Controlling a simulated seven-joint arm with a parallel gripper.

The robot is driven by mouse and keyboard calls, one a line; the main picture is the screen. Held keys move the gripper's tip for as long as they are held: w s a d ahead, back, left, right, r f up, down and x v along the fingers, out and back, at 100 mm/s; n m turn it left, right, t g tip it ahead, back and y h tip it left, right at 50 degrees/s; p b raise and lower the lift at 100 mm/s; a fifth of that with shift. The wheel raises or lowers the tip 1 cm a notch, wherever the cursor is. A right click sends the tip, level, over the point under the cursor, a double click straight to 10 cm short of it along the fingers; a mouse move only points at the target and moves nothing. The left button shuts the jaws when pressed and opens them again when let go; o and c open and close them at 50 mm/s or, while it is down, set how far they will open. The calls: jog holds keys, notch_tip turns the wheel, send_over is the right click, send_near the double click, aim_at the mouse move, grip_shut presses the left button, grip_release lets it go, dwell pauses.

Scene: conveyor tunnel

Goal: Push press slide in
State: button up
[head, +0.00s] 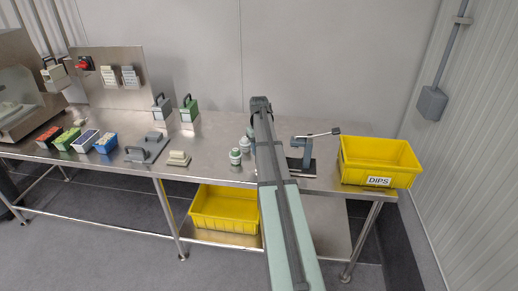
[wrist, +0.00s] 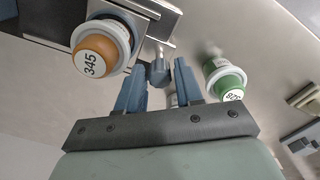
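The press (head: 303,150) stands on the right part of the steel table in the head view, with a blue-grey frame, dark base and raised lever. In the wrist view, a metal slide part (wrist: 150,12) shows at the top, with a blue knob (wrist: 158,70) on a short metal stem. An orange-lidded cup marked 345 (wrist: 94,54) sits beside it on the left. My gripper (wrist: 160,72) has its two blue fingers apart, one on each side of the knob; contact is unclear. In the head view my arm hides the gripper.
A green-lidded cup (wrist: 227,80) stands right of the fingers; another cup is mostly hidden between them. A yellow DIPS bin (head: 378,161) stands at the table's right end. A grey handled block (head: 147,148) and a small beige block (head: 178,158) lie further left.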

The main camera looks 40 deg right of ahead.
jog(key=shift+c, duration=0.3)
grip_shut()
jog(key=s+d, duration=0.3)
jog(key=shift+s, duration=0.1)
jog(key=shift+o, duration=0.3)
grip_release()
notch_tip(320, 180, up, 14)
dwell(0.8)
